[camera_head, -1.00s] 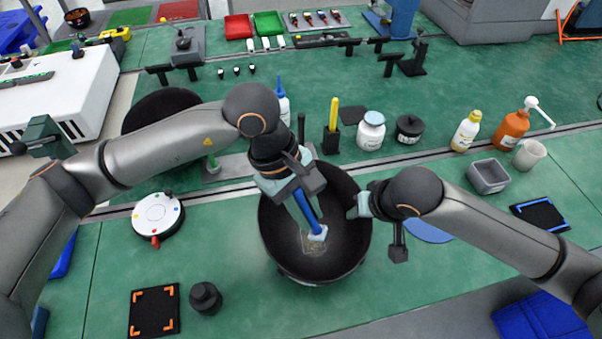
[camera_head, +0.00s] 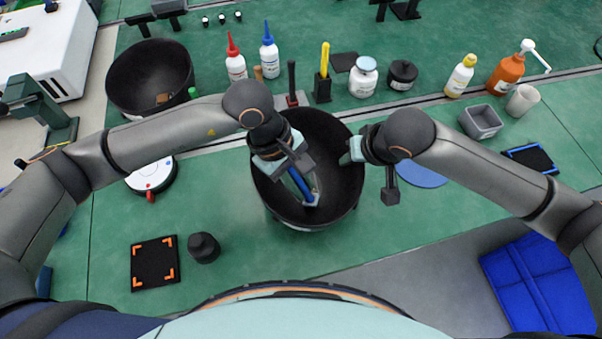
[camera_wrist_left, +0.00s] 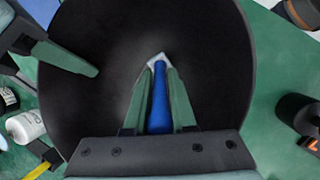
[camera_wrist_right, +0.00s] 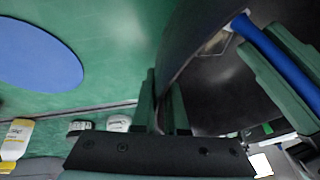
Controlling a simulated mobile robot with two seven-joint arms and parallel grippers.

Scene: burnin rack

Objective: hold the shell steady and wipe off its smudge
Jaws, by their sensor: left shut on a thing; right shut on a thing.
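The shell is a large black bowl (camera_head: 335,185) standing upright on the green bench. My left gripper (camera_head: 294,172) is over it, shut on a blue-handled tool (camera_wrist_left: 159,105) with a pale tip (camera_head: 311,202). The tip is inside the bowl by its near inner wall; I cannot tell whether it touches. My right gripper (camera_head: 352,153) is shut on the bowl's right rim, which passes between its fingers in the right wrist view (camera_wrist_right: 163,105). A faint pale patch, perhaps the smudge (camera_wrist_right: 215,42), shows inside the bowl near the tool tip in that view.
A second black bowl (camera_head: 150,70) stands back left. Bottles, including a red-capped one (camera_head: 235,62), a white jar (camera_head: 363,78) and a grey bin (camera_head: 484,122) stand behind and right. A black mat (camera_head: 154,265) and dark knob (camera_head: 204,248) sit front left.

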